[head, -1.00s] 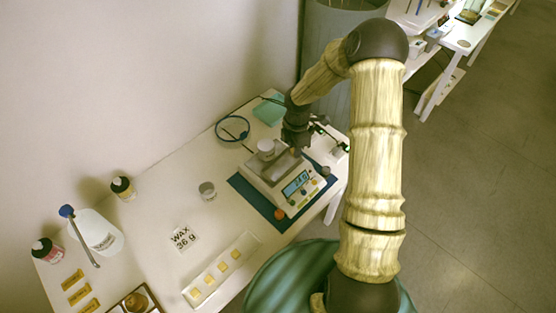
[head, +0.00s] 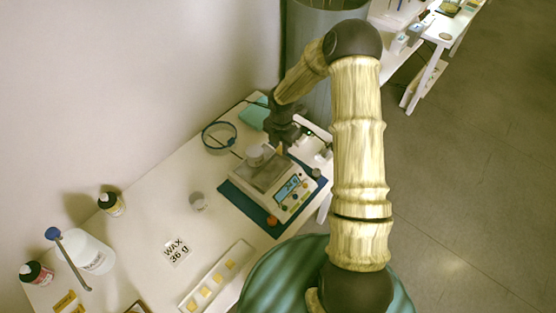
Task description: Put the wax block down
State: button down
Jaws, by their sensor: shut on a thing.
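My gripper (head: 283,143) is over the back right edge of the weighing scale (head: 295,207), at the far end of the table. It is shut on the wax block (head: 279,150), a small yellowish piece that is mostly hidden by the fingers. I cannot tell whether the block touches the scale. A small whitish cup (head: 255,155) stands at the scale's back left. More yellow wax blocks lie in a long white tray (head: 240,251) nearer to me.
The scale stands on a blue mat (head: 236,197). A small round tin (head: 198,201), a "WAX 36 g" card (head: 176,252), a dark bottle (head: 111,204) and a white jug (head: 92,254) stand to the left.

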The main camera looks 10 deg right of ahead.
aim_at(281, 162)
jog(key=shift+f, duration=1.3)
jog(key=shift+f, duration=0.1)
notch_tip(281, 162, down, 4)
jog(key=shift+w+r+p, duration=0.1)
jog(key=shift+r+p, duration=0.1)
jog(key=shift+p, duration=0.4)
jog(key=shift+f, duration=0.15)
jog(key=c, duration=1.5)
grip_release()
jog(key=shift+c, duration=0.2)
